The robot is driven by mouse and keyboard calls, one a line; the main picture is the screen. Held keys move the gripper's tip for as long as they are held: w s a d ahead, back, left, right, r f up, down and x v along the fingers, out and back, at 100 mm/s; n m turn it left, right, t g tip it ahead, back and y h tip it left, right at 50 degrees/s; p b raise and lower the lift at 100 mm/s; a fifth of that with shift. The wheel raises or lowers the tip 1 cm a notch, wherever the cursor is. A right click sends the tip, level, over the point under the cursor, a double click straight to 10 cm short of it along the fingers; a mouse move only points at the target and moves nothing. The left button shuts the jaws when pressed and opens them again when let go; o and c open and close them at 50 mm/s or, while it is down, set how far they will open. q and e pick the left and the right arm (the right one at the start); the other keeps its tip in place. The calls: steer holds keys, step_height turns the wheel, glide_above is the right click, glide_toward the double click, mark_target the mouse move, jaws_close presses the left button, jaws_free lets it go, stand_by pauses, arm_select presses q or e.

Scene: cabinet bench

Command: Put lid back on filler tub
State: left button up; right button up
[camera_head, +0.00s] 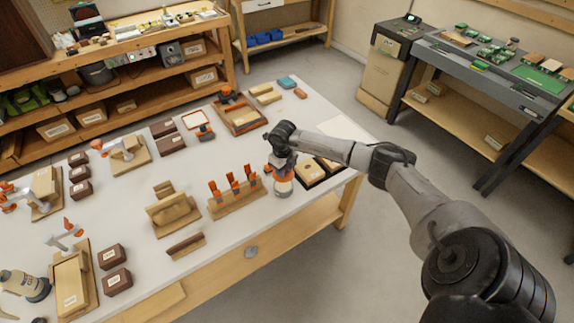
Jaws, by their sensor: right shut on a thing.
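The filler tub (283,187), whitish with an orange band, stands upright near the right end of the long white bench. My right gripper (282,166) points down directly over the tub's top. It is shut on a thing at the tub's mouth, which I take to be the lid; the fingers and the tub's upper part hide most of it. I cannot tell whether the lid touches the rim. My left gripper is not in view.
A rack of orange-handled tools (236,197) stands just left of the tub. An orange-handled item sits in a wooden tray (240,118) behind. The bench's front edge is near the tub.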

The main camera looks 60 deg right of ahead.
mark_target(284, 186)
steer(key=shift+w+f+b, duration=0.15)
steer(key=shift+f+b, duration=0.35)
steer(key=shift+f, duration=0.2)
steer(key=shift+f+b, duration=1.8)
steer(key=shift+f, duration=0.6)
steer(key=shift+f, duration=0.1)
stand_by(0.4)
steer(key=o, duration=0.9)
steer(key=shift+o, duration=0.3)
steer(key=shift+o, duration=0.3)
